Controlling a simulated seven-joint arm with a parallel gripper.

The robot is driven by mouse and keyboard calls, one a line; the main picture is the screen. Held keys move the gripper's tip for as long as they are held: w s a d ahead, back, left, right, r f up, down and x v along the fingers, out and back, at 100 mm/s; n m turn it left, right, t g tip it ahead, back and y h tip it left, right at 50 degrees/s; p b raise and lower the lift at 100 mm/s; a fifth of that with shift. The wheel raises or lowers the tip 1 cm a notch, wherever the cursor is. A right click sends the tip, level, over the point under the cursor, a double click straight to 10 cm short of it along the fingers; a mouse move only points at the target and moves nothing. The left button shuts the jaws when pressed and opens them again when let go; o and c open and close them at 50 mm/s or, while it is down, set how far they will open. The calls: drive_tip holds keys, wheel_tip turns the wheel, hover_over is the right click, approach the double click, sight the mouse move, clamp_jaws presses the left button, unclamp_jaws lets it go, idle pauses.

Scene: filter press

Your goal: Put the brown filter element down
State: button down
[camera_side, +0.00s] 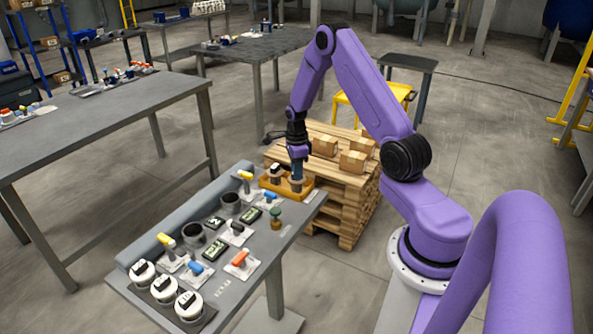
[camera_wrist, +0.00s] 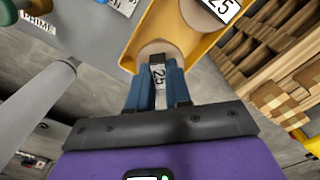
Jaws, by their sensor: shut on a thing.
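My gripper (camera_side: 297,165) points down over the right part of the orange tray (camera_side: 309,187) at the far end of the work table. Its blue fingers are shut on the brown filter element (camera_side: 296,184), low in the tray. In the wrist view, my gripper (camera_wrist: 157,85) closes around a tag reading 25 on top of this brown filter element (camera_wrist: 155,47), inside the tray's (camera_wrist: 146,30) wall. A second element (camera_wrist: 209,10), also labelled 25, stands apart from it in the tray. Whether the held element touches the tray floor is hard to tell.
Dark cups (camera_side: 194,236), toggle clamps (camera_side: 241,262) and a green-topped brown object (camera_side: 276,218) stand on the work table (camera_side: 262,290). Several white round canisters (camera_side: 189,304) sit at its near end. A pallet stack with boxes (camera_side: 352,162) stands behind the tray.

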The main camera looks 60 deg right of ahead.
drive_tip(key=shift+f, duration=0.15)
drive_tip(key=c, duration=1.1)
unclamp_jaws()
drive_tip(key=shift+o, duration=0.2)
